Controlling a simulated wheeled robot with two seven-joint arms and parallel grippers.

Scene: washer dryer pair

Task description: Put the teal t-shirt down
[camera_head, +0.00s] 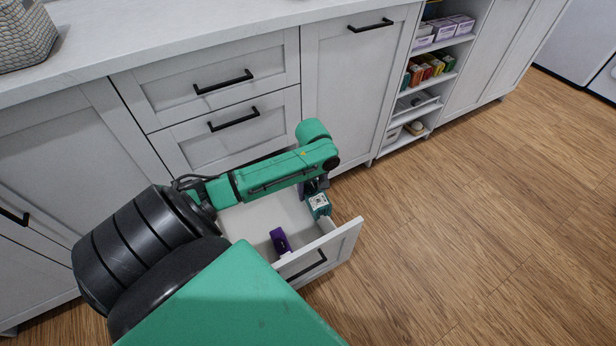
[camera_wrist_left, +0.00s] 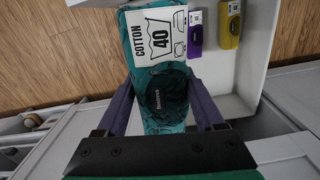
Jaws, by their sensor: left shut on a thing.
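The teal t-shirt (camera_wrist_left: 166,78) is a folded teal bundle with a white "COTTON 40" label (camera_wrist_left: 157,38). In the head view, it (camera_head: 319,206) shows at the right side of the open drawer (camera_head: 264,222). My left gripper (camera_wrist_left: 163,103) is shut on the t-shirt, with one finger on each side of it; it also shows in the head view (camera_head: 314,188), partly hidden by my forearm. Whether the t-shirt touches the drawer floor cannot be told. My right gripper is not in view.
A purple item (camera_head: 281,241) lies in the drawer; in the wrist view, a purple item (camera_wrist_left: 195,32) and a yellow one (camera_wrist_left: 229,24) lie beside the t-shirt. The drawer front (camera_head: 336,250) stands out over the wooden floor. Shelves with boxes (camera_head: 428,68) stand at the right.

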